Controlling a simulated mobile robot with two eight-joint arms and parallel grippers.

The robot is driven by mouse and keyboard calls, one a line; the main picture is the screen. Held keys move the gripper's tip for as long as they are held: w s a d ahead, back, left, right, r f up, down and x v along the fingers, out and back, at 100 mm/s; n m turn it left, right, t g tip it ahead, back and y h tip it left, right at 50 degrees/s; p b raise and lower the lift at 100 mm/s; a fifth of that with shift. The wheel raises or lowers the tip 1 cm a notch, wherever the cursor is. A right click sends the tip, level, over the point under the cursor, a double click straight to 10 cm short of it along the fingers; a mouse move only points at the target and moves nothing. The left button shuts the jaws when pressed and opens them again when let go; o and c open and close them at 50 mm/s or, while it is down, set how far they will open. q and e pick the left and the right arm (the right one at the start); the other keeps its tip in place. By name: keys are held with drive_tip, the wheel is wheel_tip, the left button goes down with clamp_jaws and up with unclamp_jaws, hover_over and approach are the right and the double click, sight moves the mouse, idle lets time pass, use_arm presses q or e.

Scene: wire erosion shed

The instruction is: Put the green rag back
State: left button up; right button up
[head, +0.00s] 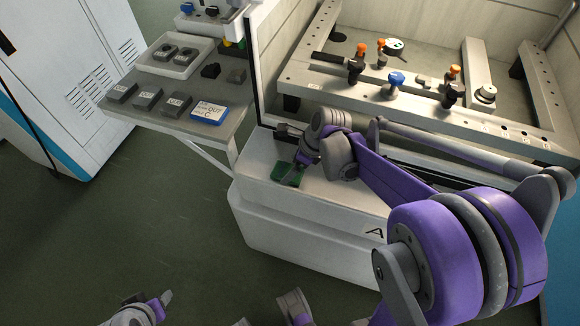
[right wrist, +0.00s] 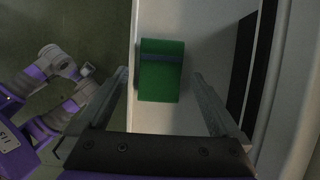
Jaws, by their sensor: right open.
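The green rag (head: 287,173) lies on the white front ledge (head: 262,160) of the machine, near the ledge's left end. In the right wrist view the green rag (right wrist: 161,84) looks like a folded rectangle with a dark band across it, beside the ledge's edge. My right gripper (head: 296,166) is above the rag. In the right wrist view its open fingers (right wrist: 160,80) stand on either side of the rag, apart from it. My left gripper (head: 165,300) is low at the bottom of the head view, over the floor; its jaw opening is unclear.
A grey side table (head: 222,128) left of the machine holds a grey tray (head: 158,68), several dark blocks and a blue-white labelled box (head: 209,113). The machine's metal frame (head: 330,85) carries clamps with orange and blue knobs. A white cabinet (head: 75,60) stands at left. The floor between is clear.

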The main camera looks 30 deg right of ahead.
drive_tip(key=p+v, duration=0.2)
drive_tip(key=v, duration=0.8)
drive_tip(key=s+a+f+n+h, duration=0.1)
drive_tip(key=s+a+n, duration=0.4)
drive_tip(key=n, duration=0.9)
drive_tip(key=s+a+f+n+t+h, duration=0.1)
drive_tip(key=s+a+f+n, duration=0.3)
drive_tip(key=s+n, duration=0.4)
drive_tip(key=a+n+h, duration=0.1)
drive_tip(key=n, duration=0.5)
drive_tip(key=shift+s+a+t, duration=0.2)
drive_tip(key=shift+s+t, duration=0.05)
drive_tip(key=shift+t, duration=0.05)
